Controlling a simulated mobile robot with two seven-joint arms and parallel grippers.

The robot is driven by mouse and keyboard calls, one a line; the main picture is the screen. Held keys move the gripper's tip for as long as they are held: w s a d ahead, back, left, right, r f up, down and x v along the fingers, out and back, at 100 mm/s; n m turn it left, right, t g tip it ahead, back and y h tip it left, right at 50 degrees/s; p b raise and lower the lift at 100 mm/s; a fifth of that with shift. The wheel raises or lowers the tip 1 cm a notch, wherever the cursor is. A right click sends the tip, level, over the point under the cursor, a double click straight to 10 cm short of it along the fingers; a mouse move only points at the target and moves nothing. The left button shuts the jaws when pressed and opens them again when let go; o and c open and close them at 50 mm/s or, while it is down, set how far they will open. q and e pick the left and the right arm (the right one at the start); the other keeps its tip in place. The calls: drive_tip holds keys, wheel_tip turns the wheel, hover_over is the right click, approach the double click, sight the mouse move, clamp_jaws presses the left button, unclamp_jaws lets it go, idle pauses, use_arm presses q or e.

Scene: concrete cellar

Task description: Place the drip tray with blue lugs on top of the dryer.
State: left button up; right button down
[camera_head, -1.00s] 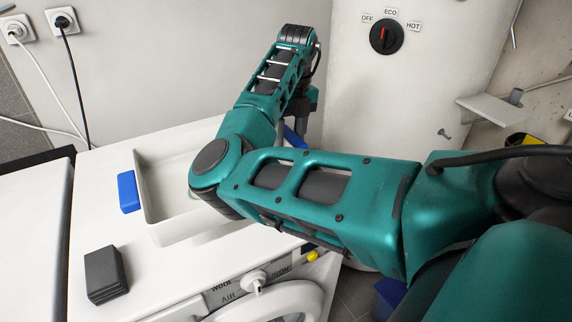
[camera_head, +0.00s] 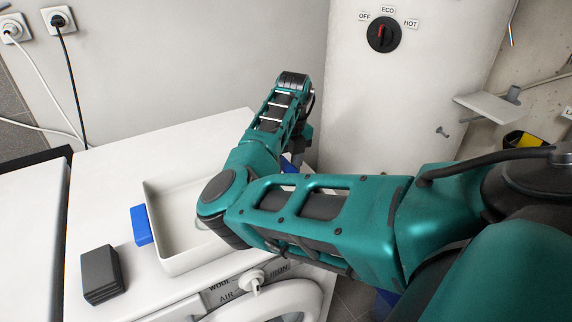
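The drip tray (camera_head: 166,262) is a shallow off-white rectangular tray on top of the white dryer (camera_head: 120,165). One blue lug (camera_head: 142,225) shows at its left side. A sliver of the other blue lug (camera_head: 289,164) shows behind my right arm. My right gripper (camera_head: 299,158) points down at that far lug and moves together with the tray, so it appears shut on it; the fingertips are mostly hidden. The arm covers the tray's right half, so I cannot tell whether the tray touches the top. My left gripper is out of view.
A dark grey block (camera_head: 103,275) lies on the dryer top, left of the tray. A white boiler (camera_head: 390,100) with a dial stands behind at the right. Another white surface (camera_head: 30,220) adjoins at the left. The back left of the dryer top is clear.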

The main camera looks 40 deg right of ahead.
drive_tip(key=c, duration=0.5)
unclamp_jaws()
drive_tip(key=r, duration=0.8)
drive_tip(key=d+r, duration=0.1)
drive_tip(key=r, duration=0.3)
drive_tip(key=shift+s+p, duration=0.1)
drive_tip(key=shift+p, duration=0.3)
